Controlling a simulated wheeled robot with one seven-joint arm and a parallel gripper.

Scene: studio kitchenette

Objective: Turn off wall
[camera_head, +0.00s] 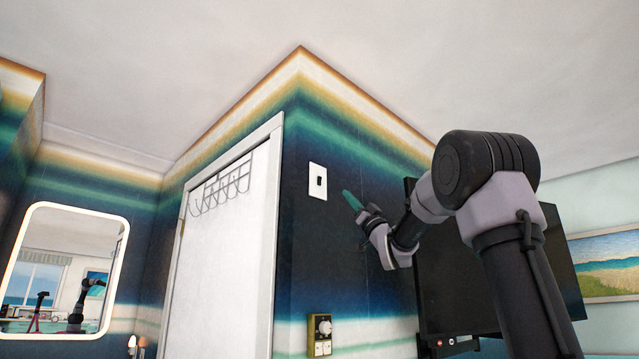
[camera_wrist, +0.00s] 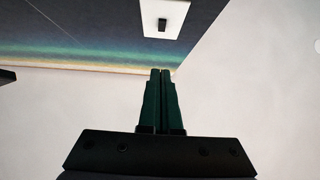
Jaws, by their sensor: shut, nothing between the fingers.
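A white wall switch plate (camera_head: 317,181) with a small dark toggle is on the dark blue wall, just right of the white door. In the wrist view the switch plate (camera_wrist: 165,17) is at the top centre, with its dark toggle in the middle. My gripper (camera_head: 347,194) is just right of the switch and slightly lower in the head view, apart from the plate as far as I can tell. Its green fingers (camera_wrist: 160,72) are shut together and empty, pointing toward the plate. Whether the toggle is up or down is too small to tell.
A white door (camera_head: 225,260) with a wire hook rack (camera_head: 222,188) is left of the switch. A yellowish box with a round dial (camera_head: 322,334) is on the wall below. A dark screen (camera_head: 450,275) is behind my arm. A lit mirror (camera_head: 65,270) hangs at left.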

